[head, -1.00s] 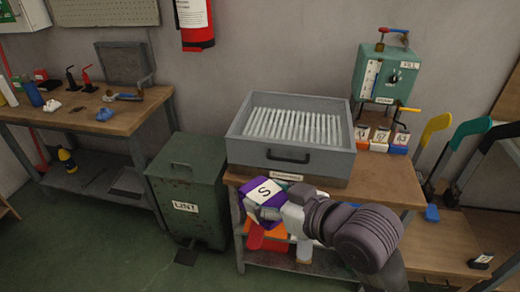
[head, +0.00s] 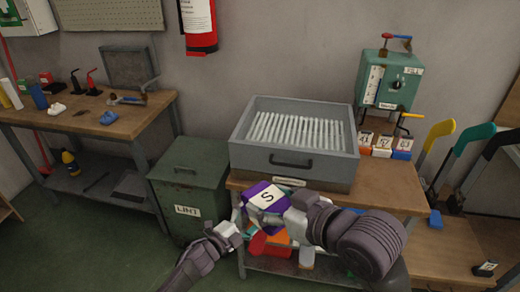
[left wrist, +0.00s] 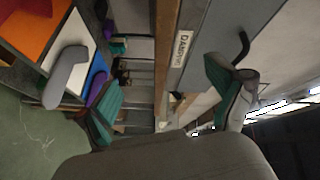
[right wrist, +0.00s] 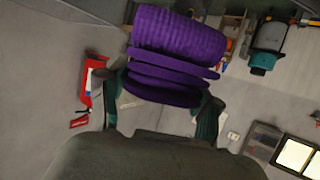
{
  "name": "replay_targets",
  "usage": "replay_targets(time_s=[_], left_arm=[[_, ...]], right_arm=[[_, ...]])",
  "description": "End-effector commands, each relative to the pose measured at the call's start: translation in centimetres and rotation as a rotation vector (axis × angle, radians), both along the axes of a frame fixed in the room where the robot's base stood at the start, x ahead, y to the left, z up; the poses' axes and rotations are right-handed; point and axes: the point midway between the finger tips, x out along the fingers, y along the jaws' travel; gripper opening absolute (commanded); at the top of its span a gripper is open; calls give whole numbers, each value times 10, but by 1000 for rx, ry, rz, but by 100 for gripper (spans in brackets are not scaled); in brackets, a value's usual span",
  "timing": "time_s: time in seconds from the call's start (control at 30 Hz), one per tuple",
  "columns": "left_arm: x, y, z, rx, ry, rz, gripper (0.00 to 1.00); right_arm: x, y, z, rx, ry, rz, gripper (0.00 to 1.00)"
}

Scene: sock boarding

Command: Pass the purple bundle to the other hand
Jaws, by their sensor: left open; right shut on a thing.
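The purple bundle (head: 266,195) has a white label marked S. In the head view it is in front of the workbench, below the grey drawer box. My right gripper (right wrist: 163,98) is shut on the bundle; the right wrist view shows its folded purple layers (right wrist: 180,40) between the fingers. My left gripper (head: 238,228) is just left of and below the bundle in the head view. Its two fingers stand wide apart in the left wrist view (left wrist: 165,100), with nothing between them. Whether it touches the bundle cannot be told.
The grey box (head: 300,163) with white rods sits on the workbench (head: 390,190) behind the bundle. A green LINT bin (head: 185,185) stands to the left. Orange and other coloured pieces (head: 275,248) lie on the shelf below. A second bench (head: 130,118) stands at far left.

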Motion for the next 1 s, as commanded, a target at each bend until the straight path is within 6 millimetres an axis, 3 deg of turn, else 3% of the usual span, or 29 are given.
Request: replay_targets(time_s=[0.03,0.27,0.37,0.5,0.6,0.73,0.9,1.0], left_arm=[[8,-13,30,22,-91,-54,94],[4,-74,154,159,-540,-334,94],[-12,-99,206,240,-774,-479,94],[-52,-130,272,394,-1160,-733,94],[-85,-141,300,523,-1437,-935,94],[-119,-137,320,705,-1757,-1218,94],[-142,-106,332,961,-2062,-1643,94],[-145,-81,339,1097,-2150,-1903,94]], right_arm=[[0,0,0,1,-1,0,26],[0,0,0,1,-1,0,26],[0,0,1,1,-1,0,26],[0,0,1,1,-1,0,26],[0,0,0,1,-1,0,26],[0,0,0,1,-1,0,26],[0,0,0,1,-1,0,26],[0,0,0,1,-1,0,26]])
